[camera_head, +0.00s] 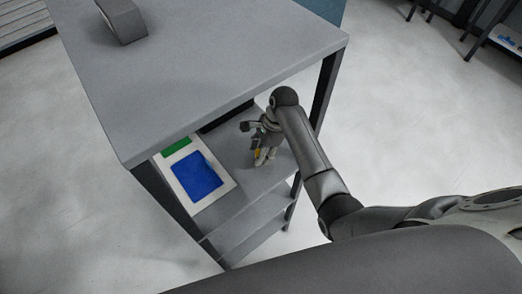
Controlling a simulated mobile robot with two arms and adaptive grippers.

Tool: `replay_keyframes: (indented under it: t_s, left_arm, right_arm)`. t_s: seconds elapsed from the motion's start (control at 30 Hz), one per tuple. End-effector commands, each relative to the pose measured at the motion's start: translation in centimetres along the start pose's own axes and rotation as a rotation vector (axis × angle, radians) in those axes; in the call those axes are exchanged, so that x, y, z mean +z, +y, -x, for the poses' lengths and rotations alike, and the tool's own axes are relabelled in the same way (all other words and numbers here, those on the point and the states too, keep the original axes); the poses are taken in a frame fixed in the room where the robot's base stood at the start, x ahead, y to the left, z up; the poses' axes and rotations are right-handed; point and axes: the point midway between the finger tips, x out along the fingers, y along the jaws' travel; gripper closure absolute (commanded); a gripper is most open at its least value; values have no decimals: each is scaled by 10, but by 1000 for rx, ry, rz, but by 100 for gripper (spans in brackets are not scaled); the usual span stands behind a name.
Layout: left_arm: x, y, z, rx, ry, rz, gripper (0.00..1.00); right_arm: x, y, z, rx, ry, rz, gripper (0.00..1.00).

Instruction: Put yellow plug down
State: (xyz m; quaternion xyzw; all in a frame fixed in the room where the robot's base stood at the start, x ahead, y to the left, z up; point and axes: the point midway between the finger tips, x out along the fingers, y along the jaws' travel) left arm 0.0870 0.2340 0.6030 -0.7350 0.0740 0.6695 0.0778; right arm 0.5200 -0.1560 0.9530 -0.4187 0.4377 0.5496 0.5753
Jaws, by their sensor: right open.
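A small yellow bit, which looks like the yellow plug (257,154), shows at the fingers of my right gripper (262,160). The gripper points down over the right part of the shelf (230,160) under the tabletop. It is open, with its fingers around or beside the plug. The plug is too small and too covered to tell whether it touches the shelf or a finger. My left gripper is not in view.
A white tray or board with a blue panel (198,176) and a green strip (177,147) lies on the shelf to the left of the gripper. The grey tabletop (200,70) overhangs the shelf, with a grey block (122,20) on it. A table leg (325,88) stands behind my right arm.

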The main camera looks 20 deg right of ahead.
Motion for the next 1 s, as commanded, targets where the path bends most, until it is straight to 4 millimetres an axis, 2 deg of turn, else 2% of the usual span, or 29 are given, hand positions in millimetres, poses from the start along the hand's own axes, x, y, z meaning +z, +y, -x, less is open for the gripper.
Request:
replay_keyframes:
  t_s: [0.17,0.4,0.53,0.7,1.0]
  left_arm:
    - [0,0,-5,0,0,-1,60]
    - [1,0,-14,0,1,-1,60]
    - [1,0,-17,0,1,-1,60]
    - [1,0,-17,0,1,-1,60]
    - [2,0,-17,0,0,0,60]
  right_arm:
    - [0,-2,16,-5,-1,1,56]
    - [0,-2,55,-6,-1,1,56]
    - [0,-1,69,-4,-1,0,56]
    - [0,0,75,-1,0,0,56]
    - [-2,4,72,-4,6,23,56]
